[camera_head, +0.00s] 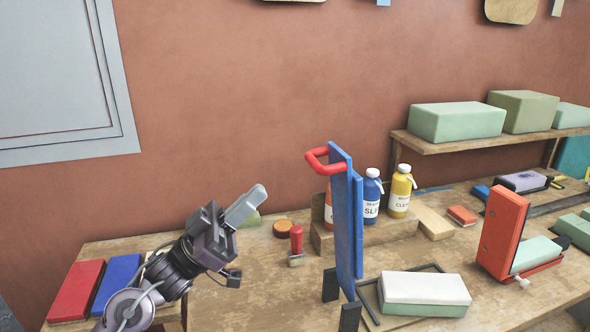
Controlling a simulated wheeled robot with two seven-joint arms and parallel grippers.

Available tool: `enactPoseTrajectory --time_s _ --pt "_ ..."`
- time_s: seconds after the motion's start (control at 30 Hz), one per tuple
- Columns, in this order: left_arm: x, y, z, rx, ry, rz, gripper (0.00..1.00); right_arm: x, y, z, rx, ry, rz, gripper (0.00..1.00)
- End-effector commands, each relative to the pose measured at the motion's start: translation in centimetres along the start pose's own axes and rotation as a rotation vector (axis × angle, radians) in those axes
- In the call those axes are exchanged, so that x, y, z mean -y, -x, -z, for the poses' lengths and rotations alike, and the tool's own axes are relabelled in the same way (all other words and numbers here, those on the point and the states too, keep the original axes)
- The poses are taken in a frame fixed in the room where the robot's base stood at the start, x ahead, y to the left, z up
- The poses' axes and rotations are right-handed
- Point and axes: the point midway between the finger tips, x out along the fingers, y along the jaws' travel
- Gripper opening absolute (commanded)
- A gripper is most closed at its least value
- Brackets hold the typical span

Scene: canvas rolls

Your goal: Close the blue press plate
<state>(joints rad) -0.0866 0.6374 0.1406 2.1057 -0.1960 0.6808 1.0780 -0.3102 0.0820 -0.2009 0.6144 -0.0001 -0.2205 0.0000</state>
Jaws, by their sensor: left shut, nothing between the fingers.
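The blue press plate (344,225) stands upright, hinged at its lower edge on dark supports on the wooden bench. A red handle (324,158) sticks out to the left from its top. A pale green and white block (424,293) lies in a dark frame to the right of the plate's foot. My left gripper (246,205) is shut and empty, to the left of the plate and apart from it, lower than the red handle. My right gripper is not in view.
Bottles (400,192) stand on a wooden riser behind the plate. A red-handled stamp (296,243) stands between my left gripper and the plate. An orange press (502,233) is on the right. Red (75,290) and blue (117,283) blocks lie at left.

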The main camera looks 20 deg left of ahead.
Motion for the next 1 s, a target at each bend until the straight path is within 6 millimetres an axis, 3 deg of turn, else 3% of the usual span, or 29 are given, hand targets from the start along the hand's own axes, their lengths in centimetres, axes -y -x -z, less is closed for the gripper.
enactPoseTrajectory --time_s 0.03,0.2,0.33,0.6,1.0 --pt "0.0 -1.6 0.5 -0.003 -0.001 -0.003 0.0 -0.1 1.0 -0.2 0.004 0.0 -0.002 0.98" --pt "0.0 -5.0 0.4 -0.001 0.0 -0.002 0.0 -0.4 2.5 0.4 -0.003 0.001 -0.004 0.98" --pt "0.1 -6.2 -1.4 0.0 0.001 0.001 0.0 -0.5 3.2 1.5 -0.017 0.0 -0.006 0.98" --pt "0.1 -7.1 -2.8 0.0 0.0 0.001 0.0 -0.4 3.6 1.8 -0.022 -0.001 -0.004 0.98" --pt "0.0 -7.4 -2.8 0.006 0.0 0.001 0.0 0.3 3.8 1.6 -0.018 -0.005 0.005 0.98"
